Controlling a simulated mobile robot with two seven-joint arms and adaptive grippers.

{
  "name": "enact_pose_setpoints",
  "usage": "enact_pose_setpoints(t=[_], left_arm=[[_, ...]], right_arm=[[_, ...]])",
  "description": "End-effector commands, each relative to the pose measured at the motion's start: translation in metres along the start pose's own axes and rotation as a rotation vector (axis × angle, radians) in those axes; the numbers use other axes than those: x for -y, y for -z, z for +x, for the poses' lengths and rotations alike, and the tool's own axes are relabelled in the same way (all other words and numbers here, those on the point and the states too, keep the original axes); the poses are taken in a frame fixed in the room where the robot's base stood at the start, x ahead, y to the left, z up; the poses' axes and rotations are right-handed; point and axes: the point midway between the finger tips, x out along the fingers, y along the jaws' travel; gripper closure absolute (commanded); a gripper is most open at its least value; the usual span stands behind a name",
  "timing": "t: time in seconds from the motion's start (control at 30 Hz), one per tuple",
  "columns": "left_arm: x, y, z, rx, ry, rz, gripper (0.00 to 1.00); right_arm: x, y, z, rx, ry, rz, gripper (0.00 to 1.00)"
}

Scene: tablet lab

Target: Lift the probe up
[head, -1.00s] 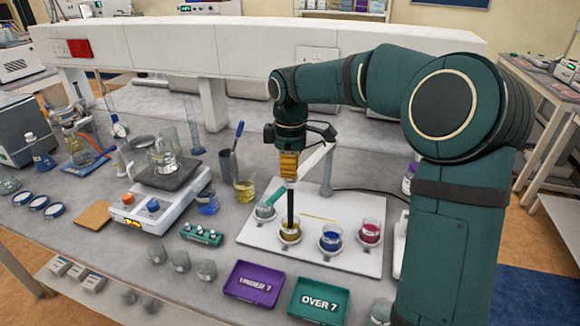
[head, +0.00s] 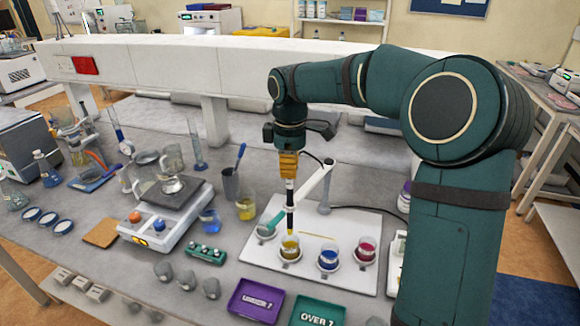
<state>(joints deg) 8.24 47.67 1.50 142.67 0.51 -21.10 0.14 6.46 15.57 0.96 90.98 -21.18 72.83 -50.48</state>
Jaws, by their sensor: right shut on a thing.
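My right gripper (head: 289,165) points straight down over the white board (head: 352,279) and is shut on the probe (head: 290,208), a dark upright rod with a pale band. The probe's lower tip is at or just above the rim of the beaker of yellow liquid (head: 289,248); I cannot tell whether it is still inside. Beakers of blue liquid (head: 328,259) and red liquid (head: 365,250) stand to its right on the board. A beaker of greenish liquid (head: 265,230) stands to its left. My left gripper is out of view.
A pale jointed stand arm (head: 318,182) rises close behind the probe. A purple tray (head: 257,301) and a green tray (head: 317,313) lie in front of the board. A balance (head: 155,225) and a pen cup (head: 230,185) stand to the left.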

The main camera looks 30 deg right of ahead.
Motion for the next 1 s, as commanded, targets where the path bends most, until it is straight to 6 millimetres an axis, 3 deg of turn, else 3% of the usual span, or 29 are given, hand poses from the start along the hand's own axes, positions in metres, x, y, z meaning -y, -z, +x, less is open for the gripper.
enact_pose_setpoints(t=[0.1, 0.13, 0.2, 0.23, 0.63, 0.77, 1.0], left_arm=[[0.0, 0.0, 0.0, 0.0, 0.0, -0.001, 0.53], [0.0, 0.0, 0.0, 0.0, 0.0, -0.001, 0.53], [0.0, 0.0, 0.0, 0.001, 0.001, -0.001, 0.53], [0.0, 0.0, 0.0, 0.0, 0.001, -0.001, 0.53], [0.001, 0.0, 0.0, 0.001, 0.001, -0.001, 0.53], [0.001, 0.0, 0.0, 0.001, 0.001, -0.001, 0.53], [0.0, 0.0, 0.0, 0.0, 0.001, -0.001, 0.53]], right_arm=[[-0.001, 0.001, -0.003, -0.005, -0.007, -0.001, 1.0], [-0.001, 0.001, -0.003, -0.005, -0.007, -0.001, 0.77], [-0.001, 0.001, -0.003, -0.005, -0.007, 0.0, 0.53], [-0.001, 0.001, -0.003, -0.005, -0.006, 0.0, 0.49], [-0.001, 0.001, -0.009, -0.004, -0.007, 0.0, 0.49], [-0.001, 0.001, -0.027, -0.005, -0.007, 0.0, 0.49], [-0.001, 0.001, -0.077, -0.006, -0.008, 0.0, 0.49]])
